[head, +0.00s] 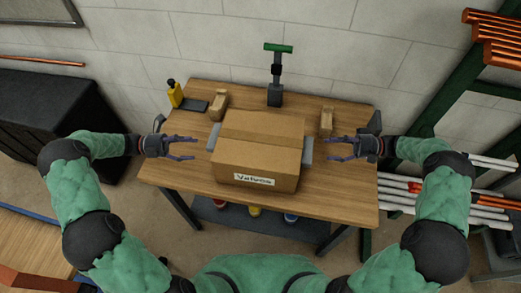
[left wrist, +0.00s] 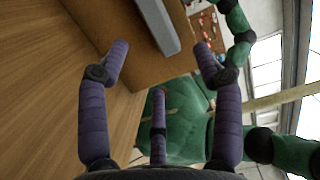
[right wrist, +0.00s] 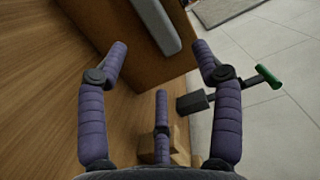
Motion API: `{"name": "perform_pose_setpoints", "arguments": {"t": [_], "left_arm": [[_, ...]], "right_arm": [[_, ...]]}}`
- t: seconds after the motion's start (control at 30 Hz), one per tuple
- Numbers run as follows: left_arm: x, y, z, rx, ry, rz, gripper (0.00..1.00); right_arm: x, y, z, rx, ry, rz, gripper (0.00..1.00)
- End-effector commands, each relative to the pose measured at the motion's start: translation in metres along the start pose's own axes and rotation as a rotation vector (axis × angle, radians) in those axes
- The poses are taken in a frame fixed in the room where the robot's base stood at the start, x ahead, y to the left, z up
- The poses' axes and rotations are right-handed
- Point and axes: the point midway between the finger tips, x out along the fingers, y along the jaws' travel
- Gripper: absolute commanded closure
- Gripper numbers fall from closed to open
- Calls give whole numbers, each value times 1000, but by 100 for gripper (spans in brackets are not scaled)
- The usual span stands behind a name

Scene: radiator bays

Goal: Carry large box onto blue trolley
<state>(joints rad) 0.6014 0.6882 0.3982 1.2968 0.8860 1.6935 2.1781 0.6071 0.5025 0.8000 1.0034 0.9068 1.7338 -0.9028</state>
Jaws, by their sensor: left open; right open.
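The large cardboard box (head: 258,150), labelled "Valves", sits closed on the wooden workbench (head: 335,205). It has a grey handle strip on its left side (head: 214,136) and right side (head: 307,150). My left gripper (head: 192,148) is open and empty, just left of the box and facing its left strip, which also shows in the left wrist view (left wrist: 158,25). My right gripper (head: 330,149) is open and empty, just right of the box, facing the other strip, also in the right wrist view (right wrist: 157,25). A blue-edged wooden deck (head: 35,240) at lower left may be the trolley, partly cut off.
A black cabinet (head: 50,115) is at left. A green rack (head: 425,110) with pipes is at right.

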Motion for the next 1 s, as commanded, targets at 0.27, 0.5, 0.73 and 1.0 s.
{"name": "perform_pose_setpoints", "arguments": {"t": [0.27, 0.5, 0.73, 1.0], "left_arm": [[46, -1, 0, 0, 1, -1, 34], [69, 0, 0, 1, 0, -1, 34], [74, 0, 0, 1, -1, 0, 34], [74, 0, 0, 1, -1, 0, 59]], "right_arm": [[46, 0, 0, -1, -2, 1, 34], [69, 0, 0, 0, 0, 1, 34], [74, 0, 0, -1, 0, 1, 34], [74, 0, 0, -1, 1, 1, 59]]}}
